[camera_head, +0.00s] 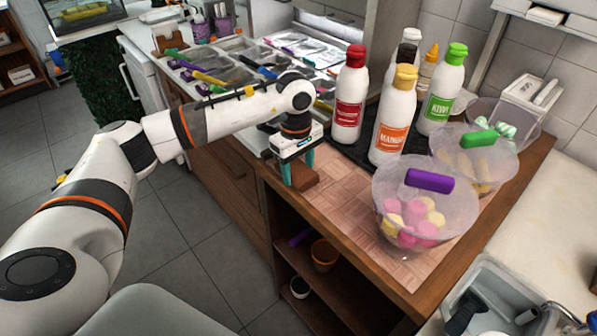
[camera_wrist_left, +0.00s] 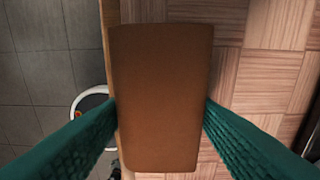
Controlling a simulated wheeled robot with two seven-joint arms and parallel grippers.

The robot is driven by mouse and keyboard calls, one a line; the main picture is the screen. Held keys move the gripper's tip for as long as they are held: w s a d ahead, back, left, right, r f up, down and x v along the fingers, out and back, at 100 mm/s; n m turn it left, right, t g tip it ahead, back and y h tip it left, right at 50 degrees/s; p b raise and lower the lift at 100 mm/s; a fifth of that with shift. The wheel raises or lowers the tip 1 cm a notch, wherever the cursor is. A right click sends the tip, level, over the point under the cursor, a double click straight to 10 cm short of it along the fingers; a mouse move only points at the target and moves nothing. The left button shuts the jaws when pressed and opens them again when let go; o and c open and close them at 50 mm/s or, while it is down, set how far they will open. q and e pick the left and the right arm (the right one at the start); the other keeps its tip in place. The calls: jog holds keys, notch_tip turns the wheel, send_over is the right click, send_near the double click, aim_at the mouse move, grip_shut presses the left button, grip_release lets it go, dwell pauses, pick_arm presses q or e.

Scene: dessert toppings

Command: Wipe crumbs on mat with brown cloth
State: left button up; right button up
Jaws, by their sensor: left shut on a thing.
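My left gripper (camera_head: 297,167) is at the near left edge of the wood-patterned mat on the counter. Its teal fingers are shut on the brown cloth (camera_head: 300,180), a folded block-like piece. In the left wrist view the cloth (camera_wrist_left: 160,95) sits between the two fingertips (camera_wrist_left: 160,105), partly over the counter's edge. The mat (camera_head: 345,205) has a parquet pattern and also shows in the left wrist view (camera_wrist_left: 265,60). I cannot make out any crumbs on it. My right gripper is not in view.
Topping trays (camera_head: 235,65) lie further back. The mat between cloth and bowl looks clear.

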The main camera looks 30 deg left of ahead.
aim_at(329, 159)
pick_arm(q)
jog(key=shift+w+d+b, duration=0.2)
jog(key=shift+w+d, duration=0.05)
jog(key=shift+w, duration=0.5)
jog(key=shift+w+d+b, duration=0.2)
jog(key=shift+w+d, duration=0.05)
jog(key=shift+w, duration=0.45)
jog(key=shift+w+d+f+b, duration=0.1)
jog(key=shift+w+d+b, duration=0.25)
jog(key=shift+w, duration=0.35)
jog(key=shift+w+d+b, duration=0.2)
jog(key=shift+w+b, duration=0.15)
jog(key=shift+w, duration=0.35)
jog(key=shift+w+d+b, duration=0.2)
jog(key=shift+w, duration=0.45)
jog(key=shift+w+d+b, duration=0.15)
jog(key=shift+w+d, duration=0.1)
jog(key=shift+w, duration=0.35)
jog(key=shift+w+d+b, duration=0.2)
jog(key=shift+w, duration=0.45)
jog(key=shift+w+r+p, duration=0.1)
jog(key=shift+r+p, duration=1.1)
jog(key=shift+r, duration=0.8)
jog(key=shift+r+p, duration=0.75)
jog(key=shift+r, duration=0.4)
jog(key=shift+r, duration=0.1)
